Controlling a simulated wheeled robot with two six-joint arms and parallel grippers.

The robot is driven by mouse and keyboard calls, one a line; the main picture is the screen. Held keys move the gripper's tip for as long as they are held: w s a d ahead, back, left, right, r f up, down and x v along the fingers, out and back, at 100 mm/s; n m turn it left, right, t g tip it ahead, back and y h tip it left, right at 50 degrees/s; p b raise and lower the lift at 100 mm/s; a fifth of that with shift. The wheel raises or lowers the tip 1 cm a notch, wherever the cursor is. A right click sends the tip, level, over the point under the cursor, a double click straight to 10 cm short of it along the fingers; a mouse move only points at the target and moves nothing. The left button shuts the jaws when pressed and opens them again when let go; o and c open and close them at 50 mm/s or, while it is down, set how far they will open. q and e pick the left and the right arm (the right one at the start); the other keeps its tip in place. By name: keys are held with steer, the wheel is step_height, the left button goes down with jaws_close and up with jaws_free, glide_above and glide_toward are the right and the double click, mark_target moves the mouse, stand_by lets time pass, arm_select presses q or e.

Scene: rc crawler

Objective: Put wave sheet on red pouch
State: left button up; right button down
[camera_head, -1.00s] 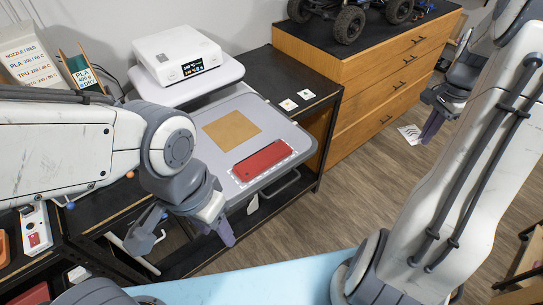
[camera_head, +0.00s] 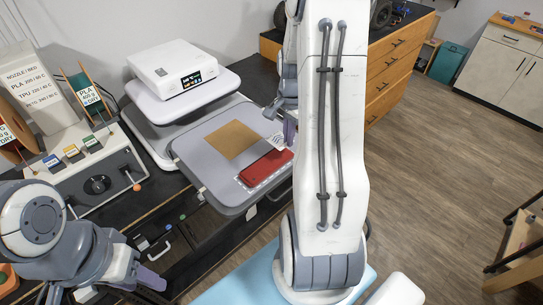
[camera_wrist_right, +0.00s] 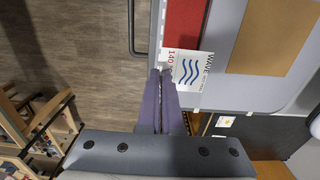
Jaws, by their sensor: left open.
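The wave sheet is a small white card with blue wavy lines; it shows in the head view (camera_head: 277,142) and in the right wrist view (camera_wrist_right: 192,71). My right gripper (camera_wrist_right: 161,74) is shut on its edge; in the head view the gripper (camera_head: 287,122) is partly hidden by my right arm. The red pouch (camera_head: 264,168) lies flat on the grey press bed. It also shows in the right wrist view (camera_wrist_right: 183,22). The sheet overlaps the pouch's end there; I cannot tell whether they touch. My left gripper (camera_head: 100,288) is open and empty at the lower left.
A brown square sheet (camera_head: 232,139) lies on the press bed (camera_head: 205,175) beside the pouch. The white press head (camera_head: 170,68) stands behind it. Small colored boxes (camera_head: 72,152) and spools are at the left. A wooden drawer cabinet (camera_head: 400,65) stands behind my right arm.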

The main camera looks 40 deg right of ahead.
steer(key=p, duration=0.1)
glide_above(276, 167)
step_height(276, 167, down, 3)
steer(key=shift+a+r, duration=0.1)
steer(key=shift+r, duration=0.1)
step_height(276, 167, down, 3)
steer(key=shift+s+p, duration=0.1)
steer(key=shift+p, duration=0.8)
steer(key=shift+f, duration=0.5)
steer(key=shift+f, duration=0.1)
steer(key=shift+f, duration=0.15)
steer(key=c, duration=1.1)
jaws_free()
